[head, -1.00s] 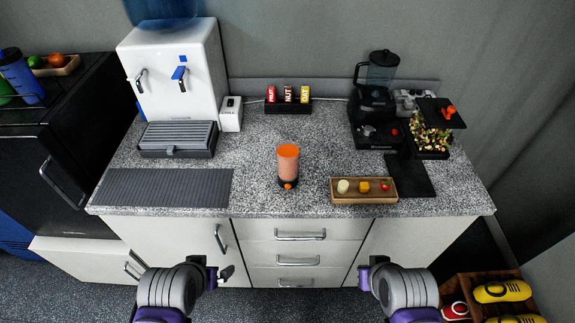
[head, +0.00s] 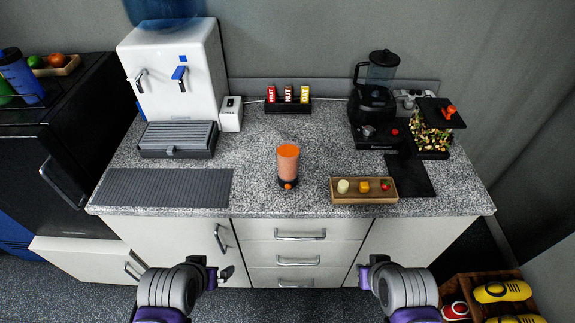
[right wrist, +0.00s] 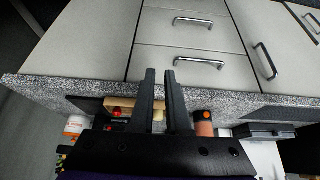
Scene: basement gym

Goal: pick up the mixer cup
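The mixer cup (head: 288,163) stands upright near the middle of the counter. It is filled with orange-pink contents and has a dark base with an orange knob at the front. It also shows upside down in the right wrist view (right wrist: 204,127), to the right of the fingers. My left gripper (head: 222,273) is low in front of the cabinet, left of the cup and apart from it; its finger opening is unclear. My right gripper (right wrist: 160,73) has two dark fingers apart with nothing between them, in front of the drawers.
A wooden tray (head: 336,198) with small food pieces sits right of the cup. A blender base (head: 372,110) stands behind it. A bar rack (head: 288,107) is at the back, a water dispenser (head: 175,60) at back left. Counter around the cup is clear.

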